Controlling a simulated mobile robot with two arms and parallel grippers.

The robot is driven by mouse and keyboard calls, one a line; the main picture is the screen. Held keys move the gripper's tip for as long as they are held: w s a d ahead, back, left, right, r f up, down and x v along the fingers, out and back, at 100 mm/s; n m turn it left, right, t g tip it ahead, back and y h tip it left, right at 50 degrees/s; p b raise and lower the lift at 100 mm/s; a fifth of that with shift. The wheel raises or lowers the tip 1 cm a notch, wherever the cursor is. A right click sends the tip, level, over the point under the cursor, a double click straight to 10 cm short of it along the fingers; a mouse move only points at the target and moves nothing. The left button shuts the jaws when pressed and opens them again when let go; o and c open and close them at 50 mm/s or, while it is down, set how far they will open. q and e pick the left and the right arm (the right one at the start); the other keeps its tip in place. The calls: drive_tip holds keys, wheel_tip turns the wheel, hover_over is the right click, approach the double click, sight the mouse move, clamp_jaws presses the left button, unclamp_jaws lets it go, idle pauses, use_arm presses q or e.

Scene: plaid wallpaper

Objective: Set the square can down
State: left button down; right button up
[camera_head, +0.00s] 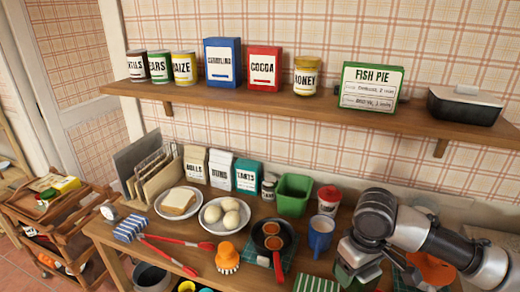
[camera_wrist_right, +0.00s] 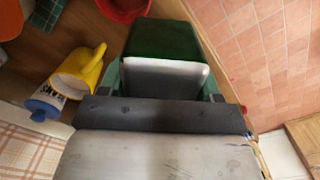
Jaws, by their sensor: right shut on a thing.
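The square can (camera_wrist_right: 163,38) is dark green with a pale end face and sits between the fingers of my right gripper in the right wrist view. In the head view my right gripper (camera_head: 358,262) is at the lower right, low over the front right part of the wooden table (camera_head: 240,252). A bit of the green can (camera_head: 346,275) shows under it; the arm hides most of it. I cannot tell whether the can touches the table. My left gripper is not in view.
A blue mug (camera_head: 320,236), a pan (camera_head: 272,236) and a green striped cloth (camera_head: 317,284) are left of the gripper. A yellow jug (camera_wrist_right: 82,70) and a labelled jar (camera_wrist_right: 46,104) are near the can. A loaded shelf (camera_head: 300,101) runs above.

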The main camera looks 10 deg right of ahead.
drive_tip(key=s+a+f+m, duration=0.1)
drive_tip(key=s+a+m, duration=0.1)
drive_tip(key=a, duration=0.7)
drive_tip(key=shift+s+a+m, duration=0.25)
drive_tip(key=shift+s+m, duration=0.05)
drive_tip(key=shift+s, duration=0.55)
drive_tip(key=shift+a+f, duration=0.1)
